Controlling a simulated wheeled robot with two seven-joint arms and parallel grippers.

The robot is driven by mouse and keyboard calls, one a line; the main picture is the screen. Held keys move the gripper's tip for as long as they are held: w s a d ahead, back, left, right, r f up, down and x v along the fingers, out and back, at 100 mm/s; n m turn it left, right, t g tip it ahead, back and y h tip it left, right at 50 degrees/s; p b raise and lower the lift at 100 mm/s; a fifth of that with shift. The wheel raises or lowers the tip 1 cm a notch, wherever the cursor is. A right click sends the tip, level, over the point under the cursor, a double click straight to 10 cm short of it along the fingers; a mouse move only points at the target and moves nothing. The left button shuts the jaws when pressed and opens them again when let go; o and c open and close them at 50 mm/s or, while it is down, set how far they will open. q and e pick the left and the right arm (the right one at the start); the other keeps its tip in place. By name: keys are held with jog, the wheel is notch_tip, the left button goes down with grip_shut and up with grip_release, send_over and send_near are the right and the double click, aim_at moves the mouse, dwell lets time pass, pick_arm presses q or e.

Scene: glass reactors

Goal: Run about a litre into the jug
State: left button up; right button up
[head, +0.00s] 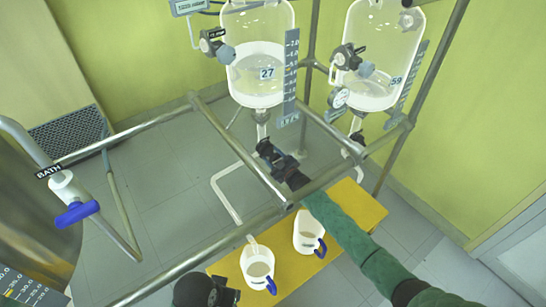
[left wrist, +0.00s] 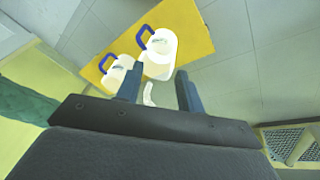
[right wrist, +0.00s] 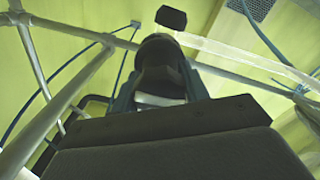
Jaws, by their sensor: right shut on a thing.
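Two glass reactors hang on the frame, the one marked 27 (head: 258,75) and the one marked 59 (head: 378,80), each with pale liquid low inside. My right gripper (head: 282,165) is shut on the dark valve handle (right wrist: 158,65) below reactor 27, partly hidden by the fingers. Two white jugs with blue handles stand upright on the yellow platform: a left jug (head: 257,262) and a right jug (head: 307,232). A white outlet pipe (head: 226,198) runs down towards the left jug. My left gripper (left wrist: 160,90) is open and empty above the jugs. I cannot tell whether liquid is running.
A steel rail (head: 190,262) crosses in front of the jugs. The yellow platform (head: 358,205) has bare room at its right end. A tap labelled BATH with a blue handle (head: 77,213) is at the left. A scale (head: 290,70) stands beside reactor 27.

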aim_at(277, 161)
pick_arm(q)
jog(key=shift+a, duration=0.1)
pick_arm(e)
jog(key=shift+d+f, duration=0.1)
jog(key=shift+f, duration=0.05)
jog(key=o, duration=1)
pick_arm(q)
jog(key=shift+d, duration=0.2)
pick_arm(e)
jog(key=b+v, duration=0.1)
jog(key=v, duration=0.5)
jog(key=shift+v, duration=0.75)
pick_arm(q)
jog(key=shift+w+d+f, duration=0.15)
jog(key=shift+d+f, duration=0.15)
jog(key=shift+f, duration=0.25)
jog(key=shift+w+d+f, duration=0.15)
jog(key=shift+d+f, duration=0.15)
jog(key=shift+f, duration=0.2)
pick_arm(e)
jog(key=shift+s, duration=0.15)
pick_arm(q)
jog(key=shift+d+r, duration=0.15)
jog(key=shift+d, duration=0.15)
